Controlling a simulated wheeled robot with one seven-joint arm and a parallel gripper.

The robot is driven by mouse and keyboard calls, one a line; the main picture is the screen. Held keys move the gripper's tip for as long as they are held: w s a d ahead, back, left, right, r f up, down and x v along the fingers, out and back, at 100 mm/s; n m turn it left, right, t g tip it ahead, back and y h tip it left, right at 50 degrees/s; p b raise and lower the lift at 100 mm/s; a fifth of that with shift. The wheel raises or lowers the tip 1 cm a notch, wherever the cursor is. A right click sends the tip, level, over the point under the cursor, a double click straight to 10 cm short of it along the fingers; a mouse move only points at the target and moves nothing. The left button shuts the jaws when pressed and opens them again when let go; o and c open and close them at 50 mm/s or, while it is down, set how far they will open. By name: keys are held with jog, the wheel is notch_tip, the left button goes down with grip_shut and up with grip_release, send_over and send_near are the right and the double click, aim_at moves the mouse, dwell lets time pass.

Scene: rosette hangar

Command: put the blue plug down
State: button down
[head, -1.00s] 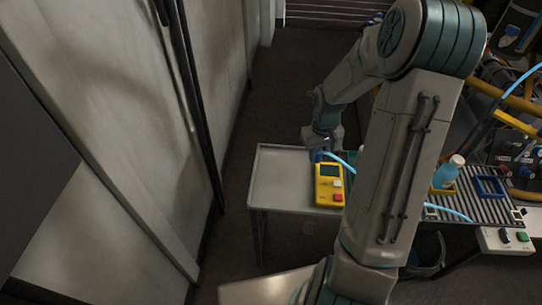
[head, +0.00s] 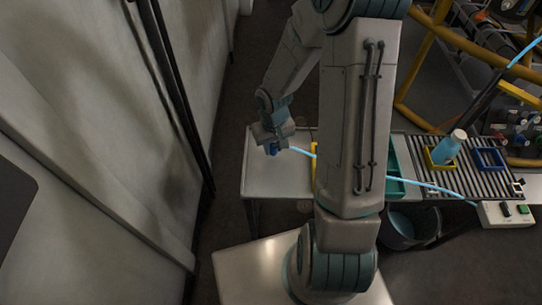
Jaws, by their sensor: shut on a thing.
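My gripper (head: 271,147) is over the far left part of the pale metal table (head: 262,182). It is shut on the blue plug (head: 272,149), of which only a small part shows below the jaws. A light blue cable (head: 297,150) runs from the plug to the right, passes behind my arm and comes out again toward the roller conveyor. I cannot tell whether the plug touches the table top. The yellow device (head: 314,160) is to the right of the plug, mostly hidden by my arm.
A roller conveyor (head: 463,183) at the right carries a blue bottle (head: 448,148) in a yellow frame and an empty blue frame (head: 489,160). A green tray (head: 395,165) and a bin (head: 411,228) are right of my arm. A wall stands at the left. The table's left part is clear.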

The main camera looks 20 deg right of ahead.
aim_at(272, 155)
jog(key=shift+s+a+f, duration=0.15)
jog(key=shift+a+f, duration=0.15)
jog(key=shift+f, duration=0.05)
jog(key=shift+f+b, duration=0.55)
jog(key=shift+f, duration=1.4)
jog(key=c, duration=1.2)
grip_release()
jog(key=shift+o, duration=0.2)
